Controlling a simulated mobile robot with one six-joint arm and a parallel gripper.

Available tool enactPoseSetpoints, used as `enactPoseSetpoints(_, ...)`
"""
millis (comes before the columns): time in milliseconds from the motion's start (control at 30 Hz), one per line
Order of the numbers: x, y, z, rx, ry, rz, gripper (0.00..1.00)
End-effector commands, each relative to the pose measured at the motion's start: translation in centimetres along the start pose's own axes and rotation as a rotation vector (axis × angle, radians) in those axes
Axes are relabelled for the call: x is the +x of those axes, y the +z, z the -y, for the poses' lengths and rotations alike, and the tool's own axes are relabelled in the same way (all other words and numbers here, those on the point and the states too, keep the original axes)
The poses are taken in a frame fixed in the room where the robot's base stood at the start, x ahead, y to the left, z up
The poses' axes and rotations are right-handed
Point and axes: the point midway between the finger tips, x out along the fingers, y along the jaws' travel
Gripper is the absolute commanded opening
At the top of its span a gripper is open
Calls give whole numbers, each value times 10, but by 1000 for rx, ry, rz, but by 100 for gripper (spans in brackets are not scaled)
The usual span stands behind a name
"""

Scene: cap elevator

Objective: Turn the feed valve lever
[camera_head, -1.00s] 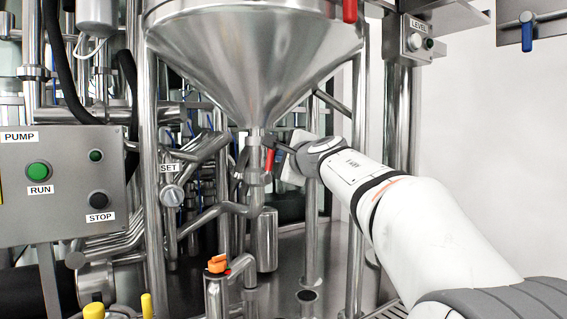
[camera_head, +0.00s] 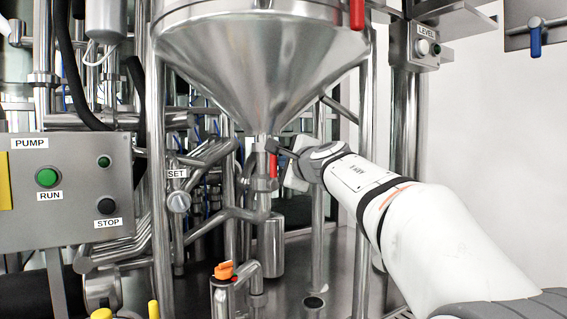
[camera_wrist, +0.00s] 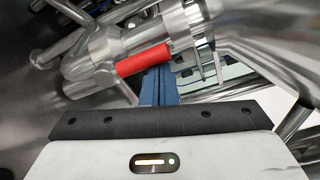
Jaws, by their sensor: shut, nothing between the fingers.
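A red lever (camera_head: 273,165) hangs on the vertical outlet pipe under the steel hopper cone. I see no label naming it the feed valve. In the wrist view the red lever (camera_wrist: 143,60) lies across the top middle, beside steel pipe fittings. My gripper (camera_head: 275,147) is at the lever's upper right in the head view. In the wrist view my gripper's blue fingers (camera_wrist: 159,76) are together, with nothing between them. Their tips are close to the lever's right end. I cannot tell whether they touch it.
The steel hopper (camera_head: 258,60) is just above my gripper. A pump panel (camera_head: 70,190) stands at the left. An orange handle (camera_head: 224,269) sits on a lower pipe. Another red handle (camera_head: 357,14) hangs at the hopper's right rim. Dense piping fills the space behind.

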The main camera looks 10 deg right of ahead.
Motion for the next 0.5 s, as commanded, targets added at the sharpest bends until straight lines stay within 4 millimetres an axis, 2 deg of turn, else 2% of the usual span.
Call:
enactPoseSetpoints(167, -18, 0, 0, -1, -2, 0, 0)
enactPoseSetpoints(300, -43, 0, 1, -1, -3, -1, 0)
enactPoseSetpoints(500, -70, 0, 0, 0, -2, -1, 0)
